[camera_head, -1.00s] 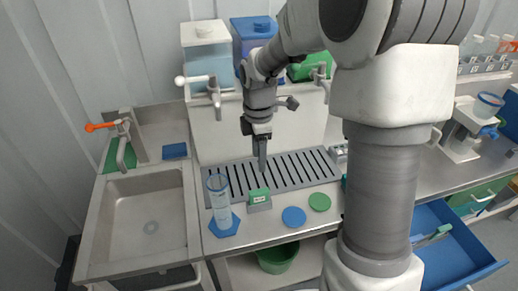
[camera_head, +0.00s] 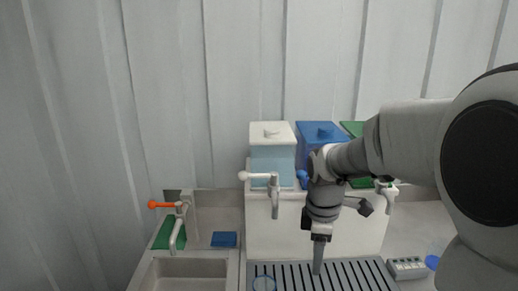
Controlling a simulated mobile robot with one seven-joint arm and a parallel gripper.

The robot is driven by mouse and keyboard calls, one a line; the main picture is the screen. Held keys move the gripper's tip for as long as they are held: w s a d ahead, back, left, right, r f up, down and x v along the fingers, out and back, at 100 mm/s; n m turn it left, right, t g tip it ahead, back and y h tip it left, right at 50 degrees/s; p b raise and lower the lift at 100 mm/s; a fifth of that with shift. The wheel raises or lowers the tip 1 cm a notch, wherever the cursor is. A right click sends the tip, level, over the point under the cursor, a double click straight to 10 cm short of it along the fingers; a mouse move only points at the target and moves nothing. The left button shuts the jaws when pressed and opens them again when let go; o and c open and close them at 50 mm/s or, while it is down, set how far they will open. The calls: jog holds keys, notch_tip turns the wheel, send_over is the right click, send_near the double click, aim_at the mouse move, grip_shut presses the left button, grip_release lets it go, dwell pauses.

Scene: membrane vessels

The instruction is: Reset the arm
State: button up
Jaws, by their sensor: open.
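My gripper (camera_head: 317,262) points down over the slotted drain grate (camera_head: 345,277), in front of the white tap bench. It is seen edge-on, so the gap between its fingers does not show, and nothing is seen held in it. My arm reaches in from the right side of the view. I cannot tell whether the fingertips touch the grate.
A white-lidded vessel (camera_head: 272,150), a blue vessel (camera_head: 317,140) and a partly hidden green one (camera_head: 354,128) stand behind my gripper. A tap (camera_head: 274,195) is left of it. A sink (camera_head: 185,269) with an orange-handled tap (camera_head: 178,222) lies left. A labelled grey block (camera_head: 406,267) is right.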

jog(key=s+r+m+t, duration=0.2)
jog(key=s+r+m, duration=0.2)
jog(key=s+m, duration=0.3)
jog(key=s+r+m+t, duration=0.2)
jog(key=s+r+m, duration=0.2)
jog(key=s+m, duration=0.4)
jog(key=shift+s+r+t, duration=0.4)
jog(key=shift+s, duration=1)
jog(key=shift+c, duration=0.7)
